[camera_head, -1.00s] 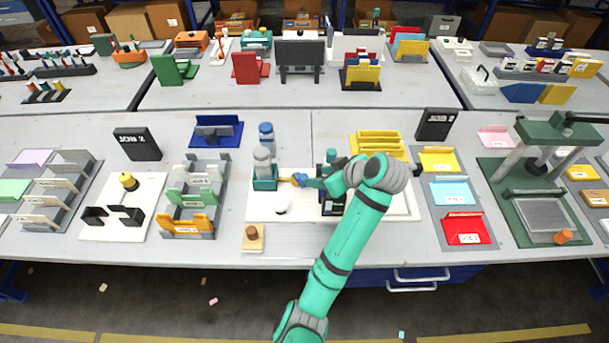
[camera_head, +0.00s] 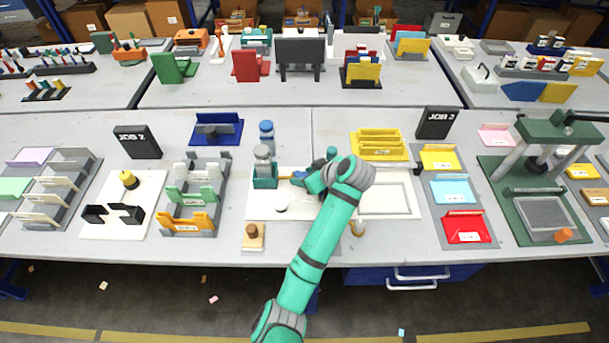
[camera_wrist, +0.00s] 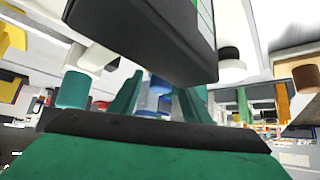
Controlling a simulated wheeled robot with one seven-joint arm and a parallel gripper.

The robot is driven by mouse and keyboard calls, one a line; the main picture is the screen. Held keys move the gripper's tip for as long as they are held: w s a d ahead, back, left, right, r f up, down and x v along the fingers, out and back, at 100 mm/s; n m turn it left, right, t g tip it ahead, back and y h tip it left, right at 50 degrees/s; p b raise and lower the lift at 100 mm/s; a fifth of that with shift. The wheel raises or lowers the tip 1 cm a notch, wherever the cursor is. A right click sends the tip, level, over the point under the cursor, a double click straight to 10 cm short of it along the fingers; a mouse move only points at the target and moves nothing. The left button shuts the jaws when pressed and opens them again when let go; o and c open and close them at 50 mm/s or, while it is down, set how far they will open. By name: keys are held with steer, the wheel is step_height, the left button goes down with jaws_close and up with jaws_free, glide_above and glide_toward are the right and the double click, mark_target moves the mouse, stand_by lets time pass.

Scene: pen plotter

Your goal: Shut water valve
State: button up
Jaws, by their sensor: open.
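I cannot make out for certain which part is the water valve. A small blue part (camera_head: 298,175) shows at my gripper's tip, right of a teal holder (camera_head: 265,183) with a grey-topped bottle (camera_head: 262,153). My gripper (camera_head: 305,180) reaches left over the white plotter board (camera_head: 262,209). In the wrist view, its two teal fingers (camera_wrist: 155,95) are apart, with a blue cylinder (camera_wrist: 150,97) showing between them. I cannot tell whether they touch it. A dark box (camera_wrist: 140,35) hides much of that view. My arm covers the middle of the board in the head view.
A white round knob (camera_head: 282,205) sits on the board near my gripper. A wooden block with a knob (camera_head: 253,236) stands at the front edge. A blue-capped bottle (camera_head: 266,132) stands behind the holder. A yellow rack (camera_head: 378,145) is at the back right.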

mark_target(293, 173)
steer(key=shift+a, duration=0.1)
steer(key=shift+c, duration=0.3)
steer(key=c, duration=1)
steer(key=shift+s, duration=0.1)
steer(key=m, duration=0.1)
steer(key=a+m+t+h, duration=0.1)
steer(key=m+h, duration=0.1)
steer(key=shift+s+a+m+t, duration=0.15)
steer(key=shift+s+m+t, duration=0.1)
steer(key=shift+m+t, duration=0.05)
steer(key=m+h, duration=0.1)
steer(key=a+m+h, duration=0.1)
steer(key=m, duration=0.1)
steer(key=a+m+h, duration=0.1)
steer(key=shift+m+t+h, duration=0.3)
steer(key=shift+t+h, duration=0.1)
steer(key=m+h, duration=0.1)
steer(key=m, duration=0.1)
steer(key=a+m+h, duration=0.1)
steer(key=shift+w+a+r+h, duration=0.1)
steer(key=shift+w+h, duration=0.2)
steer(key=shift+w+a+m+g+h, duration=0.3)
steer(key=shift+m+h, duration=0.35)
steer(key=shift+m, duration=0.3)
steer(key=shift+w+a+m+g+h, duration=0.15)
steer(key=shift+m+g+h, duration=0.25)
steer(key=shift+m+h, duration=0.4)
steer(key=shift+m, duration=0.35)
